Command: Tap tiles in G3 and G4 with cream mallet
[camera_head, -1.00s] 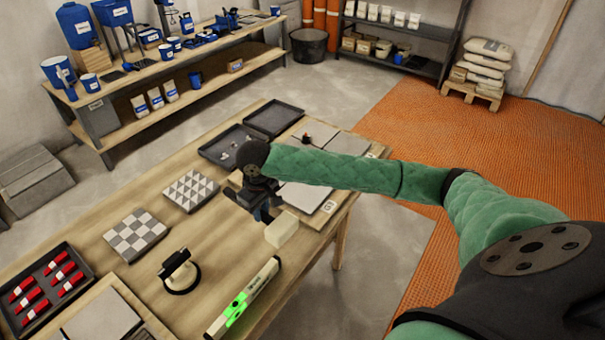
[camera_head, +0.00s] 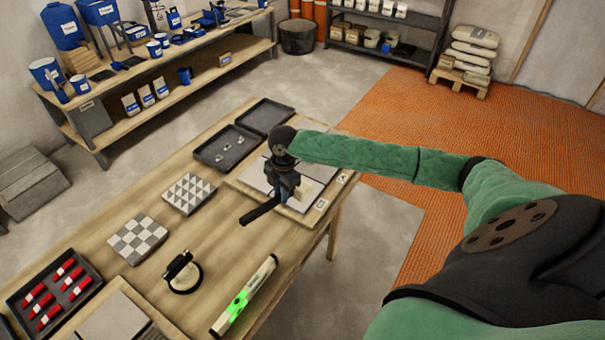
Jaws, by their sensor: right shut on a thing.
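My right gripper (camera_head: 284,190) reaches in from the right and is shut on the mallet. The mallet's cream head (camera_head: 314,191) is right of the fingers, over the near right part of the tile board. Its dark handle (camera_head: 260,213) sticks out to the lower left. I cannot tell whether the head touches a tile. Grey tiles (camera_head: 256,175) lie on the board, partly hidden by my gripper and forearm. Small labels (camera_head: 321,204) sit along the board's right side; their text is too small to read. My left gripper is not in view.
Two dark trays (camera_head: 225,150) lie behind the board. A checkered sample (camera_head: 138,238), a triangle-patterned sample (camera_head: 190,193), a black ring-shaped tool (camera_head: 184,272), a level with green lights (camera_head: 243,297) and a tray of red pieces (camera_head: 53,292) occupy the table's left and front.

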